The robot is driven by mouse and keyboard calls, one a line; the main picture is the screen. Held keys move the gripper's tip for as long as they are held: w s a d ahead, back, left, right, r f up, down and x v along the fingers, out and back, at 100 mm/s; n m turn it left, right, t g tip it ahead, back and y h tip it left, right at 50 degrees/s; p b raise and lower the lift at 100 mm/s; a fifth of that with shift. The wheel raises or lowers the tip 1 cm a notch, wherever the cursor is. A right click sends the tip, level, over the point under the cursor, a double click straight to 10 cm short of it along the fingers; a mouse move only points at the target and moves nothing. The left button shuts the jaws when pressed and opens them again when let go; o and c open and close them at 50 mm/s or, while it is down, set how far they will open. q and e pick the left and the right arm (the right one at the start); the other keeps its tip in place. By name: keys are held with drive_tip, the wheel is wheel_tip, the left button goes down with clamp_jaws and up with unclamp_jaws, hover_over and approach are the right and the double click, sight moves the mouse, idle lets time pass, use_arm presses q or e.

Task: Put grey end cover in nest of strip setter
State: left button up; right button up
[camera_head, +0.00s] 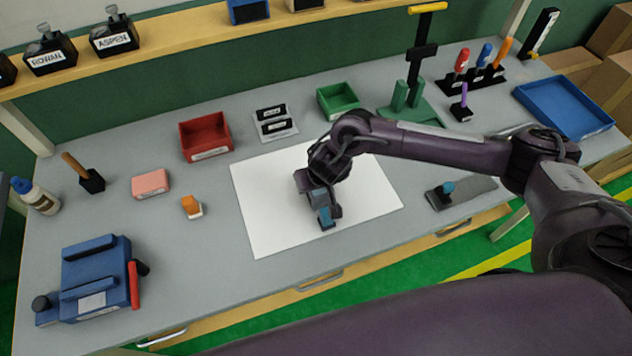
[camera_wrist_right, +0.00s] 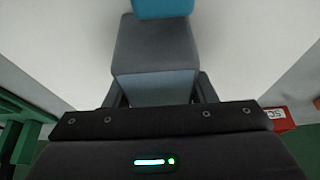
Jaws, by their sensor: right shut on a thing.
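My right gripper (camera_head: 320,196) is over the white sheet (camera_head: 265,205), pointing down, and is shut on a grey block (camera_wrist_right: 155,45), which looks like the grey end cover. The grey block (camera_head: 317,198) sits between the fingers in the head view. A teal piece (camera_head: 325,217) shows at its near end, and also at the top of the wrist view (camera_wrist_right: 163,8); I cannot tell whether the two are joined. The gap to the sheet is unclear. No readable label marks the strip setter; a blue device (camera_head: 95,270) with a red handle stands at front left. My left gripper is not in view.
A red bin (camera_head: 206,136), black labelled blocks (camera_head: 273,120) and a green bin (camera_head: 338,98) stand behind the sheet. A green stand (camera_head: 412,105) is back right. An orange-topped piece (camera_head: 192,206) and pink block (camera_head: 151,184) lie left. A teal-knobbed tool (camera_head: 445,191) lies right.

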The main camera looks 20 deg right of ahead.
drive_tip(key=shift+f, duration=0.15)
drive_tip(key=o, duration=0.6)
drive_tip(key=shift+f, duration=0.1)
drive_tip(key=o, duration=0.4)
drive_tip(key=shift+o, duration=0.2)
